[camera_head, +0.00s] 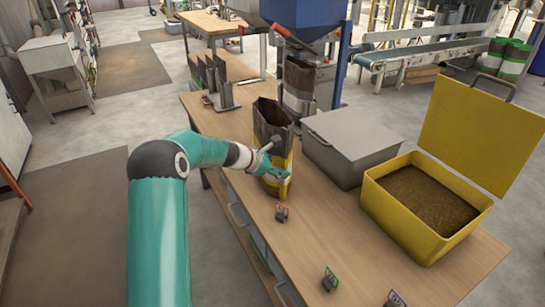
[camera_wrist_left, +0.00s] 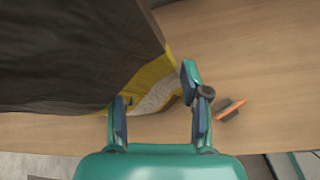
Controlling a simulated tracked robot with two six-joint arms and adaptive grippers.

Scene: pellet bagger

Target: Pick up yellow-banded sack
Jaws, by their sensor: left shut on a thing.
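The yellow-banded sack (camera_head: 271,122) is dark brown with an open top and a yellow band low on its body. It stands upright near the left edge of the wooden bench; I cannot tell whether its base touches the wood. My left gripper (camera_head: 274,171) is shut on the sack at its yellow lower part, reaching in from the left. In the left wrist view the dark sack body (camera_wrist_left: 75,55) fills the upper left, and its yellow and pale lower part lies between the fingers. My right gripper is not in view.
The bench (camera_head: 315,225) has a clip with an orange part (camera_head: 281,212) just in front of the sack and more small clips nearer. A grey lidded box (camera_head: 347,140) and an open yellow bin (camera_head: 405,222) of brown pellets stand right. Another sack (camera_head: 299,80) stands behind.

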